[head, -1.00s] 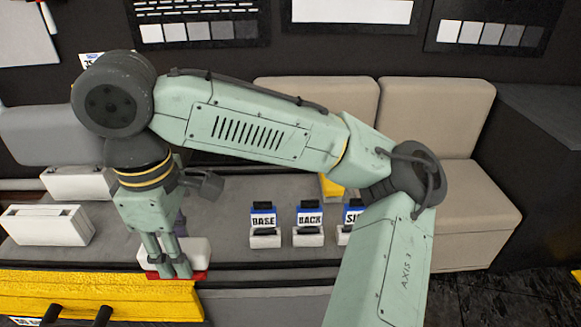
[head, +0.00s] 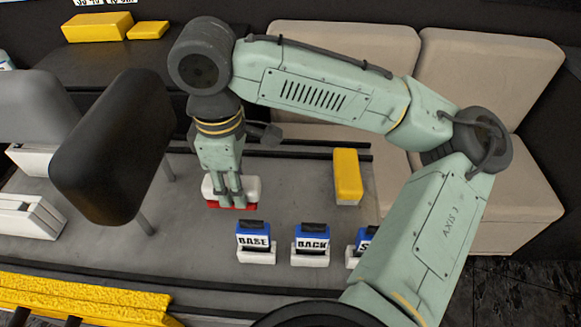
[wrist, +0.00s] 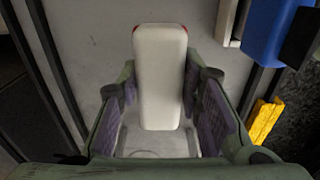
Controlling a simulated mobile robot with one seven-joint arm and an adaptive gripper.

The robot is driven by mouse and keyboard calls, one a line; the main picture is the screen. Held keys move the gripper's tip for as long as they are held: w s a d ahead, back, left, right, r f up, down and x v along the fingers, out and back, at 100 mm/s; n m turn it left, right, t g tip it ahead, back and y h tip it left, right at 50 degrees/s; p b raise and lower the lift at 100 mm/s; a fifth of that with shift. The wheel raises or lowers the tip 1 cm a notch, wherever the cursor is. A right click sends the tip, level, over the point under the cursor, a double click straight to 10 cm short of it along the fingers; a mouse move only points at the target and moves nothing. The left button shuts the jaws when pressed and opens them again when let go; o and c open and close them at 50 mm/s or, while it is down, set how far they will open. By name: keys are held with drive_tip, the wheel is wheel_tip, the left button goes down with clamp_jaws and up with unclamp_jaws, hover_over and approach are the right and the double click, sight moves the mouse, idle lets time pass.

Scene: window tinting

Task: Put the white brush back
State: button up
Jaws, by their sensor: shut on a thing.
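The white brush (head: 250,185) has a white block body with a red edge along its bottom. My gripper (head: 231,203) is shut on the brush, over the grey work surface and behind the row of labelled blocks. In the wrist view the white brush (wrist: 160,78) lies lengthwise between my two fingers (wrist: 160,105), with red at its far corners. The fingers cover part of the brush in the head view. I cannot tell whether its underside touches the surface.
Blue-and-white blocks labelled BASE (head: 255,240) and BACK (head: 311,242) stand in front, with a third partly hidden by my arm. A yellow block (head: 346,175) stands to the right. A black headrest-like pad (head: 115,145) on posts rises at the left.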

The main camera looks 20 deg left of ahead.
drive_tip(key=w+d+b, duration=0.1)
drive_tip(key=w+d, duration=0.1)
drive_tip(key=w, duration=0.1)
drive_tip(key=w+d+b, duration=0.1)
drive_tip(key=w+d, duration=0.1)
drive_tip(key=w, duration=0.1)
drive_tip(key=w+d+f+b, duration=0.1)
drive_tip(key=w+d, duration=0.2)
drive_tip(key=shift+w+f+b, duration=0.1)
drive_tip(key=shift+w+b, duration=0.05)
drive_tip(key=shift+b, duration=0.2)
wheel_tip(320, 180, down, 3)
drive_tip(key=b, duration=0.4)
drive_tip(key=shift+w+d+f, duration=0.15)
drive_tip(key=shift+f, duration=0.1)
drive_tip(key=shift+f, duration=0.15)
drive_tip(key=o, duration=1.1)
wheel_tip(320, 180, up, 12)
drive_tip(key=shift+r, duration=0.25)
